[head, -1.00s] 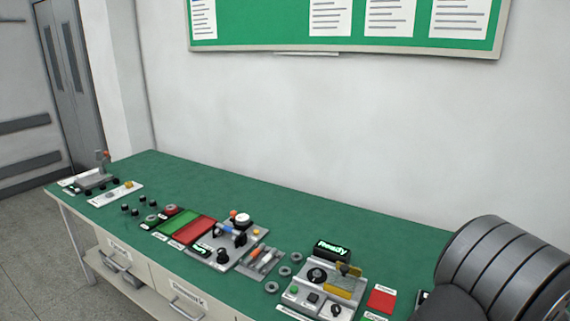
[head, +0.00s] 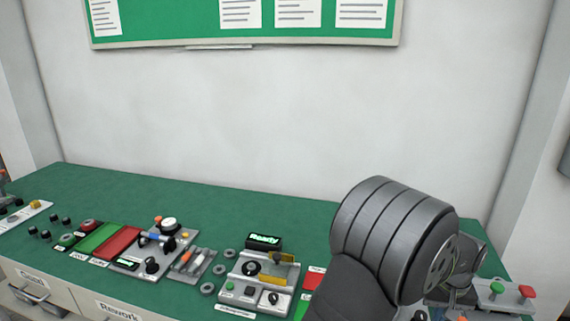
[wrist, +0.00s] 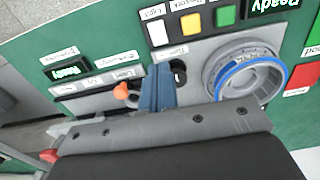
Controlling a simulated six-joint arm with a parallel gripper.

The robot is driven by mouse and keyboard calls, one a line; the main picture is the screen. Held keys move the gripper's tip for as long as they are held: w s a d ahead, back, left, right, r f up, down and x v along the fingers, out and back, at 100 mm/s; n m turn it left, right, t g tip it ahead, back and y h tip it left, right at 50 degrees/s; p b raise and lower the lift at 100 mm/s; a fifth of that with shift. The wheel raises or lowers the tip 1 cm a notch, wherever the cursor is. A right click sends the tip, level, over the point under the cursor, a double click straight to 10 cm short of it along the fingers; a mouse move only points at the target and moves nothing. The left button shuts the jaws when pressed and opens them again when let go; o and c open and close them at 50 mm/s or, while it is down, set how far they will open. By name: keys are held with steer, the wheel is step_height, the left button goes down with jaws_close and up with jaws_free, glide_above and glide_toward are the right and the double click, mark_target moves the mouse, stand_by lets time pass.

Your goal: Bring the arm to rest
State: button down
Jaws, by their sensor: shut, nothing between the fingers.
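My gripper (wrist: 160,88) shows in the wrist view as two blue-grey fingers pressed together with nothing between them. It hangs over a grey station panel, beside a round holder with a blue ring (wrist: 249,76). I cannot tell whether the fingertips touch the panel. In the head view my dark grey arm stands at the right, over the right end of the bench, and hides part of it. My gripper cannot be made out there.
The green bench (head: 100,184) carries a station with a "Ready" display (head: 264,241), a panel with a white-topped knob (head: 168,223), red (head: 118,243) and green (head: 100,238) mats, and loose rings (head: 208,288). A unit with green and red buttons (head: 510,297) stands far right. The back strip is clear.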

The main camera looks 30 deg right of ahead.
step_height(320, 180, up, 7)
steer(key=s+a+t+h, duration=0.1)
steer(key=s+a, duration=0.1)
steer(key=s, duration=0.1)
steer(key=shift+a, duration=0.3)
